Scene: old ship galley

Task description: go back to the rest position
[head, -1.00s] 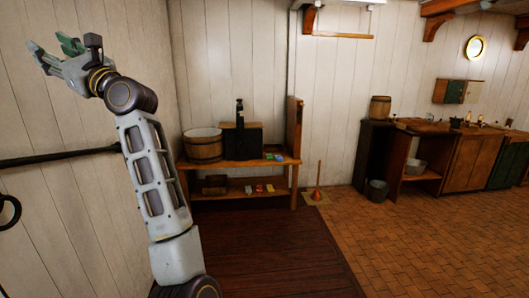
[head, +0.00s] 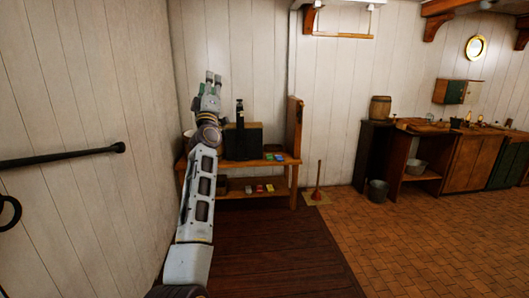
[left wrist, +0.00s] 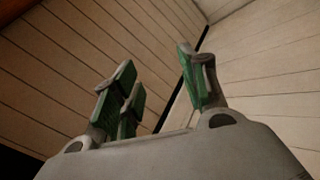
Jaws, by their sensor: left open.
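My left gripper (head: 212,78) is raised in the head view, with its fingers pointing up. Behind it are the white plank wall and the wooden shelf table. In the left wrist view its green-padded fingers (left wrist: 160,85) stand apart with nothing between them, and only plank walls and ceiling lie beyond. My left arm rises from the bottom of the head view, nearly upright. My right gripper does not show in either view.
A wooden shelf table (head: 245,162) stands by the back wall, partly hidden by my arm. A black rail (head: 60,158) runs along the left wall. A plunger (head: 318,180) stands on the floor. Cabinets (head: 465,160) line the right side. The tiled floor (head: 400,245) is clear.

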